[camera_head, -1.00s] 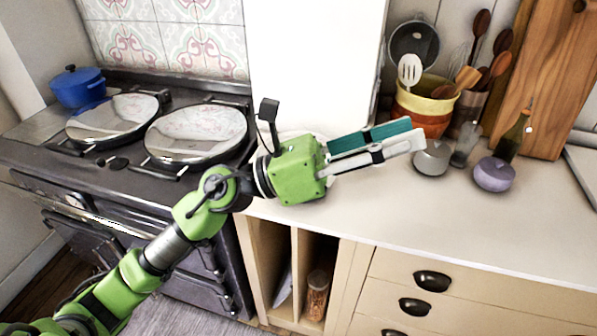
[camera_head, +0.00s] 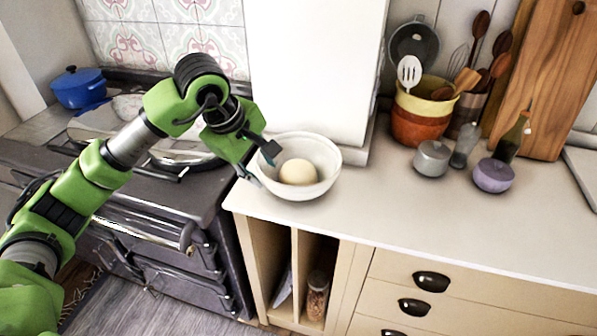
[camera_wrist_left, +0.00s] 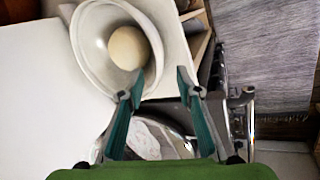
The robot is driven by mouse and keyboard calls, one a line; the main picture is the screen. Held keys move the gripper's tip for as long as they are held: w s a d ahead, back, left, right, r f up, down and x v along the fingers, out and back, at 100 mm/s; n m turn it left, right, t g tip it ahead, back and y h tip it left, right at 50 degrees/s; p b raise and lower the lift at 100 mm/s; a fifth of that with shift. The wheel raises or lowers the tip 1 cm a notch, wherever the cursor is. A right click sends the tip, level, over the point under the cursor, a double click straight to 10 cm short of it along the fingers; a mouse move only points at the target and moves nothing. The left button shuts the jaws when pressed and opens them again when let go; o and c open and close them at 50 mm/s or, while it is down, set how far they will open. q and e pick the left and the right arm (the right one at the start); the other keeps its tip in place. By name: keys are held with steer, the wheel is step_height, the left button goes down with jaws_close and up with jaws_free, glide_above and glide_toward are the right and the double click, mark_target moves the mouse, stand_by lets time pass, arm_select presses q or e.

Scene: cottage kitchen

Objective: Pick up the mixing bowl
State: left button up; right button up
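The mixing bowl (camera_head: 322,162) is white and stands upright on the pale counter, near its left end beside the stove. A round ball of dough (camera_head: 298,173) lies in it. My left gripper (camera_head: 257,164) is at the bowl's left rim, open and tilted downward. One fingertip shows over the bowl's inside and the other outside its left wall. In the left wrist view the bowl (camera_wrist_left: 88,45) and dough (camera_wrist_left: 128,48) show ahead, with the rim between the spread fingertips (camera_wrist_left: 160,75). I cannot tell whether a finger touches the bowl. My right gripper is out of view.
The dark stove (camera_head: 150,215) with round lids and a blue pot (camera_head: 78,88) is at left, partly behind my arm. A white wall block (camera_head: 312,70) rises behind the bowl. Stacked bowls with utensils (camera_head: 420,122), a grey pot (camera_head: 432,158) and a purple pot (camera_head: 493,175) stand to the right.

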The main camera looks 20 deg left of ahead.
arm_select(q)
glide_above(274, 190)
steer(key=s, duration=0.2)
steer(key=f, duration=0.2)
steer(key=f+p, duration=0.1)
steer(key=f, duration=0.2)
steer(key=shift+w+a, duration=0.2)
steer(key=p+x, duration=0.2)
steer(key=x, duration=0.2)
steer(key=shift+s+a+f, duration=0.1)
steer(key=shift+f, duration=0.15)
steer(key=shift+w+f, duration=0.2)
steer(key=shift+f, duration=0.35)
jaws_close()
steer(key=shift+w+r, duration=0.25)
